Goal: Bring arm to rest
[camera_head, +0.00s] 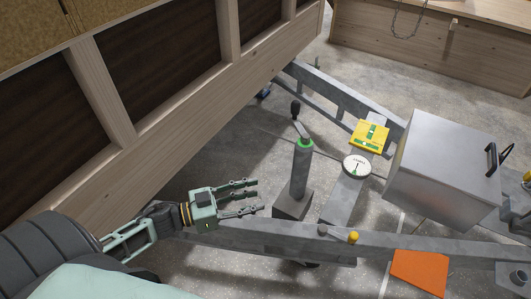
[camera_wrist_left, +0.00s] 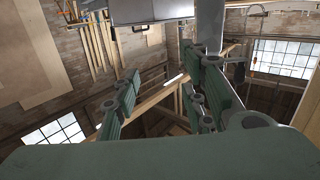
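My left arm (camera_head: 130,240) comes in from the lower left in the head view. My left gripper (camera_head: 252,197) points right, above the trailer's grey metal drawbar. Its fingers are spread apart with nothing between them. In the left wrist view the fingers (camera_wrist_left: 160,98) also stand apart and empty, with the workshop walls and windows behind them. My right gripper is in neither view.
A jack post with a black handle (camera_head: 301,165) stands just right of the gripper. The wooden hut wall (camera_head: 160,130) runs along the left.

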